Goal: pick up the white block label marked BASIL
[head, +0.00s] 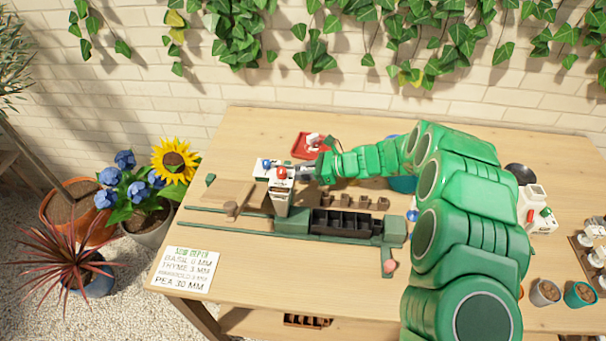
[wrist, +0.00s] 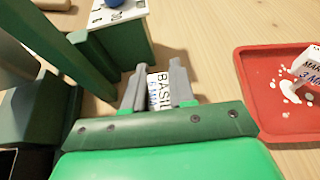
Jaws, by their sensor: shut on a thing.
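The white block label marked BASIL (wrist: 158,92) is between the two grey fingers of my gripper (wrist: 160,90) in the wrist view. The fingers are shut on it, and its dark lettering faces the camera. In the head view my gripper (head: 308,172) is beside the white-topped device near the back of the bench. The label is too small to make out there. I cannot tell whether it touches the bench.
A red tray (wrist: 264,118) with another white label and white spots lies to the right; it also shows in the head view (head: 300,152). A green, white-topped device (wrist: 122,42) stands close ahead. A black compartment tray (head: 345,224) lies in front.

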